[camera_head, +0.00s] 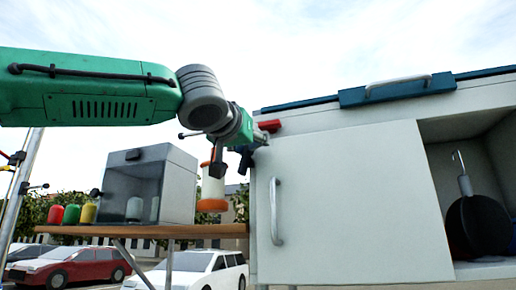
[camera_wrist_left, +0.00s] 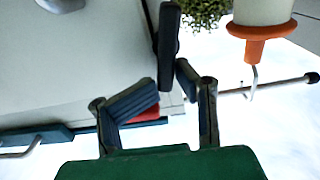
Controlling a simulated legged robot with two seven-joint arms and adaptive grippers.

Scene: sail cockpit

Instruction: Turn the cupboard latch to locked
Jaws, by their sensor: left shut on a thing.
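The cupboard (camera_head: 350,200) has a pale door with a vertical grey handle (camera_head: 276,212). My left gripper (camera_head: 246,152) is at the upper left edge of this door. In the left wrist view, the dark bar of the latch (camera_wrist_left: 168,40) runs down to between the fingertips of my left gripper (camera_wrist_left: 168,84), which is shut on it. In the head view the latch is mostly hidden by the gripper, so its turn angle is hard to tell. A red piece (camera_head: 268,126) shows just above the gripper. My right gripper is in neither view.
A dark pan (camera_head: 478,222) hangs in the open compartment at right. A wooden shelf (camera_head: 160,231) at left bears a grey box (camera_head: 165,180) and several coloured jars (camera_head: 72,214). A white and orange lantern-like object (camera_head: 212,190) hangs close beside the gripper.

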